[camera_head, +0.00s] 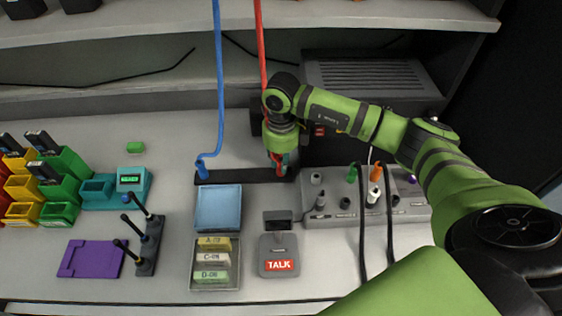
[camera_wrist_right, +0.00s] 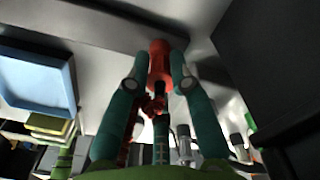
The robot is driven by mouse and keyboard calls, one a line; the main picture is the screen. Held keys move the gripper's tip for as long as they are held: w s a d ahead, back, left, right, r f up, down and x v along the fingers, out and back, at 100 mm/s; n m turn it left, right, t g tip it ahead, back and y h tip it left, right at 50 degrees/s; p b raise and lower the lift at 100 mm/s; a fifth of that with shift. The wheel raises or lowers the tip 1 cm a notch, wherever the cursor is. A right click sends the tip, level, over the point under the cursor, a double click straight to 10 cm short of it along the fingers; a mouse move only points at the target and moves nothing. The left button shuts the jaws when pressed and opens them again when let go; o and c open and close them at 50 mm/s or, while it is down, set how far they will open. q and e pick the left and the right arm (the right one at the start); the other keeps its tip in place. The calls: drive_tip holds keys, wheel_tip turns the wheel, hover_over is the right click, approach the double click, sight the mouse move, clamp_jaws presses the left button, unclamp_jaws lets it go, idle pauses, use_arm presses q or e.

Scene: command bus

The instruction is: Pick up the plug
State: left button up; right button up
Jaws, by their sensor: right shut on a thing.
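The red plug (camera_wrist_right: 159,62) is between the two teal fingers of my right gripper (camera_wrist_right: 161,72) in the wrist view. The fingers are closed on its sides. In the head view my right gripper (camera_head: 281,160) points down at the right end of a black strip (camera_head: 245,175). A red cable (camera_head: 261,50) comes down from above and passes behind my arm. I cannot tell whether the plug touches the strip. A blue plug (camera_head: 202,169) with a blue cable stands upright at the strip's left end. My left gripper is out of view.
A grey socket panel (camera_head: 415,210) with several plugs and black cables is to the right. A blue tray (camera_head: 218,208), a TALK unit (camera_head: 279,254) and a tray of labelled blocks (camera_head: 215,283) stand in front. Teal and green bins and a purple plate (camera_head: 92,259) are left.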

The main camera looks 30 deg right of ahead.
drive_tip(key=shift+r, duration=0.45)
drive_tip(key=r+b, duration=0.1)
drive_tip(key=s+r, duration=0.1)
drive_tip(key=r, duration=0.1)
drive_tip(key=shift+a+r+b, duration=0.15)
drive_tip(key=shift+r+b, duration=0.15)
drive_tip(key=shift+b, duration=0.1)
drive_tip(key=s+a+r+b, duration=0.2)
drive_tip(key=s+r, duration=0.4)
drive_tip(key=s, duration=0.4)
drive_tip(key=shift+s+a+r, duration=0.15)
drive_tip(key=shift+a+r, duration=0.1)
drive_tip(key=shift+a, duration=0.15)
